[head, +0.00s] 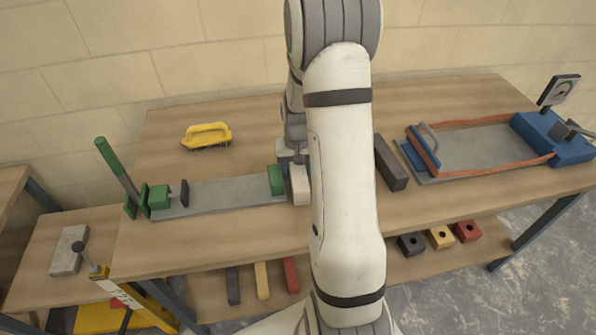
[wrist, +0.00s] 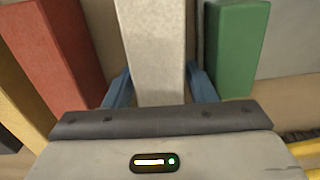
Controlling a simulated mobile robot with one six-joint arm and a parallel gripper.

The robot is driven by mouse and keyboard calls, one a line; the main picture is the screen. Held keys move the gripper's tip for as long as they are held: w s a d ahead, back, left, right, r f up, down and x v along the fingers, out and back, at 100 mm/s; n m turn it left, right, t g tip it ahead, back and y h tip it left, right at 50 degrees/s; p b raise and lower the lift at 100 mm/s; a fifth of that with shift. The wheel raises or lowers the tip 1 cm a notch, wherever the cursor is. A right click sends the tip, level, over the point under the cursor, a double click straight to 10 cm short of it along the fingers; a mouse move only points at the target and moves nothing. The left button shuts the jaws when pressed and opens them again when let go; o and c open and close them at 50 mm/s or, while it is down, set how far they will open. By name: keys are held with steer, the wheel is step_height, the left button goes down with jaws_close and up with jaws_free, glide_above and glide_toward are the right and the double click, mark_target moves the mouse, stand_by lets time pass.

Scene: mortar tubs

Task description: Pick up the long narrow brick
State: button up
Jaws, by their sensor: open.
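A pale, off-white long narrow brick (head: 300,185) lies at the table's front edge, just right of a green clamp block; my arm partly hides it. In the wrist view the pale brick (wrist: 151,45) runs up the picture between my fingers. My gripper (wrist: 160,88) is open, with one blue finger on each side of the brick; I cannot tell whether they touch it. In the head view my gripper (head: 291,155) is above the brick, partly behind my arm. A dark brown long bar (head: 391,163) lies farther right on the table.
The green clamp block (head: 275,180) stands close beside the brick and also shows in the wrist view (wrist: 236,45). A yellow brush (head: 206,136) lies at the back left. A blue-ended frame (head: 560,135) is at right. Several coloured bars, including a red one (head: 290,275), lie below.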

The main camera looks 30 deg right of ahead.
steer(key=shift+c, duration=0.5)
steer(key=shift+r, duration=0.1)
jaws_close()
